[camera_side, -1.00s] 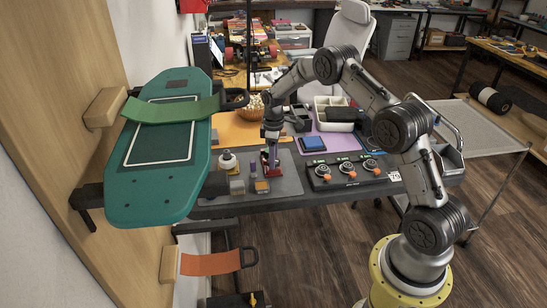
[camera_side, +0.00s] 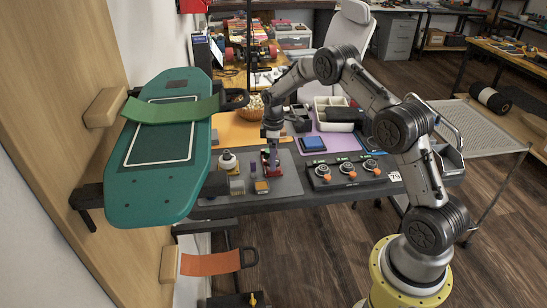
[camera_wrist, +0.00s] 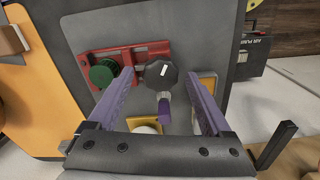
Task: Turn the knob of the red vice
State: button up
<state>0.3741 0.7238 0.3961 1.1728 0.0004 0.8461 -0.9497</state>
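The red vice (camera_wrist: 153,51) lies on the grey mat in the wrist view, with a dark octagonal knob (camera_wrist: 162,79) bearing a white mark. A round green part (camera_wrist: 102,73) sits at the vice's left. My gripper (camera_wrist: 160,75) is open, its two purple fingers apart on either side of the knob in this view. I cannot tell whether either finger touches it. In the side view my gripper (camera_side: 272,159) points down just above the red vice (camera_side: 276,171), hiding part of it.
A black panel with orange knobs (camera_side: 346,171) stands right of the vice. A white bottle (camera_side: 228,162) and small blocks (camera_side: 261,187) sit to the left and front. The grey mat (camera_side: 290,183) has bare room around the vice.

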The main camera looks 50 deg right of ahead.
notch_tip(320, 180, up, 14)
dwell(0.8)
jog(key=shift+f, duration=0.15)
